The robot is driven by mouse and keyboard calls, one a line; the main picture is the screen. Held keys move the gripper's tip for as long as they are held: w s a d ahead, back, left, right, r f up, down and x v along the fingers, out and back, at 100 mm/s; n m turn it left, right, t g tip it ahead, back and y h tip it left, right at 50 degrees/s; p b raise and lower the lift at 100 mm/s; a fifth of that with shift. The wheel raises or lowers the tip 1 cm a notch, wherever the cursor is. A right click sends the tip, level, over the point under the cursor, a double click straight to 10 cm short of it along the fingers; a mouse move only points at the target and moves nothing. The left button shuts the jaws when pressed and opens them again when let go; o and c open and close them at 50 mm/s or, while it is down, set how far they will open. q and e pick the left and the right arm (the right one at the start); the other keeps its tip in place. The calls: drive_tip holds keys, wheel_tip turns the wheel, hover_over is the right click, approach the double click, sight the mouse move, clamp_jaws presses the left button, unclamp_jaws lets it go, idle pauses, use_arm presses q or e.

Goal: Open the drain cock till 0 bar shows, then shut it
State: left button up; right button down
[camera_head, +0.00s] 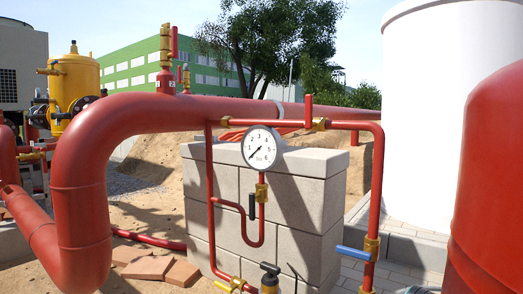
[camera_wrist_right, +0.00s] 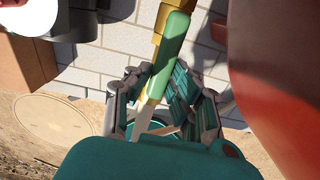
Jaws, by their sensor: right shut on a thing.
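A white round gauge (camera_head: 260,147) with a scale up to 6 stands on a thin red pipe before a block wall. Its needle points to the lower left, at about the zero end. In the right wrist view a brass cock has a long green handle (camera_wrist_right: 172,45); the frames do not label it as the drain cock. My right gripper (camera_wrist_right: 163,88) is shut on this handle, with a ribbed finger on each side. I cannot make out the green handle or my right gripper in the head view. My left gripper is not in view.
Other cocks have a blue handle (camera_head: 352,252), a yellow handle (camera_head: 237,284), a black handle (camera_head: 252,206) and a red handle (camera_head: 308,106). The block wall (camera_head: 310,190) stands close behind the thin pipes. A thick red pipe (camera_head: 80,190) is at left, a red vessel (camera_head: 492,190) at right.

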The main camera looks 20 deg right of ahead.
drive_tip(key=shift+w+d+r, duration=0.1)
drive_tip(key=shift+w+r, duration=0.05)
idle(0.4)
drive_tip(key=w+d+m+b, duration=0.1)
drive_tip(key=w+m+b, duration=0.6)
drive_tip(key=m, duration=1.1)
drive_tip(key=shift+b, duration=0.75)
drive_tip(key=c, duration=0.6)
unclamp_jaws()
drive_tip(key=shift+a, duration=0.1)
